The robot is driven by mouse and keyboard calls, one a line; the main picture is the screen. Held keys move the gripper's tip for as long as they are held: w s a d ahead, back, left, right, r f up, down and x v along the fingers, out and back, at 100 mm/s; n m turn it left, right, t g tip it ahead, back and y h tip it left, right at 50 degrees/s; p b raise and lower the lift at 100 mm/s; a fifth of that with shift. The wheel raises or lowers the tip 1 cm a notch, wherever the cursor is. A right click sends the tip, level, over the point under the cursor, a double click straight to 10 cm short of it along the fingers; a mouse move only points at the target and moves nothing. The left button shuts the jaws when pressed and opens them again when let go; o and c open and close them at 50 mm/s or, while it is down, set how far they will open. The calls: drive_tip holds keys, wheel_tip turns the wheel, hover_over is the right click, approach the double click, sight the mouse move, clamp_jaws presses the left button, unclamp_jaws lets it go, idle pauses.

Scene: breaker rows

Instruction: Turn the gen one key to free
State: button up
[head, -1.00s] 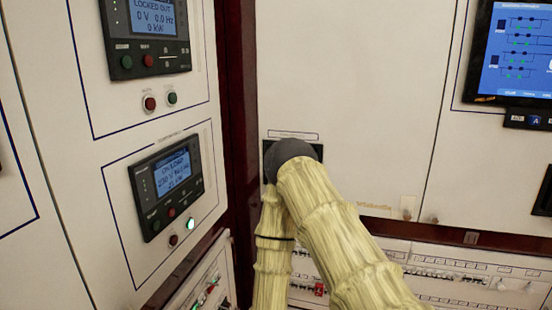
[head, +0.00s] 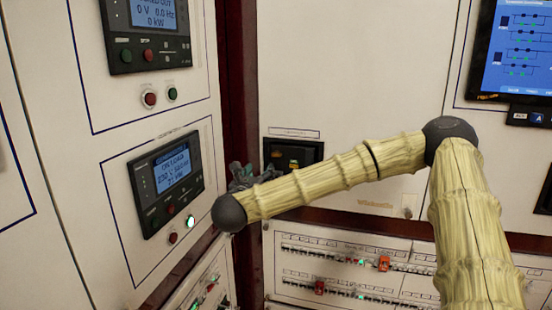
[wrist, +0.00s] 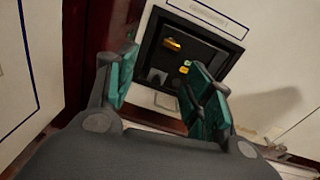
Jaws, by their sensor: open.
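A black recessed box (head: 308,150) is set in the white back panel, just right of the dark red corner post. In the wrist view the box (wrist: 205,56) holds a brass key-like piece (wrist: 172,44) and small yellow and green markers (wrist: 185,68). I cannot read the label above it, so I cannot tell whether the piece is the gen one key. My gripper (wrist: 165,68) is open and empty, its teal-padded fingers spread in front of the box and apart from the brass piece. In the head view my gripper (head: 240,176) is left of the box, partly hidden by my arm.
On the left wall, one controller screen (head: 155,12) reads 0 V and another (head: 172,168) is lit, with buttons below each. Breaker rows (head: 340,262) run along the lower back panel. A blue diagram screen (head: 512,48) is at upper right.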

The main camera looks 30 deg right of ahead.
sight(276, 155)
drive_tip(key=shift+m+g+h, duration=0.3)
drive_tip(key=shift+m, duration=0.5)
drive_tip(key=p+x, duration=0.1)
drive_tip(key=x, duration=0.3)
drive_tip(key=r+p+x, duration=0.1)
drive_tip(key=x, duration=0.2)
drive_tip(key=s+x, duration=0.1)
drive_tip(key=x, duration=0.3)
drive_tip(key=shift+w+d+r+p, duration=0.25)
drive_tip(key=shift+d+r+p, duration=0.15)
drive_tip(key=shift+d, duration=0.25)
drive_tip(key=shift+f, duration=0.1)
drive_tip(key=c, duration=1)
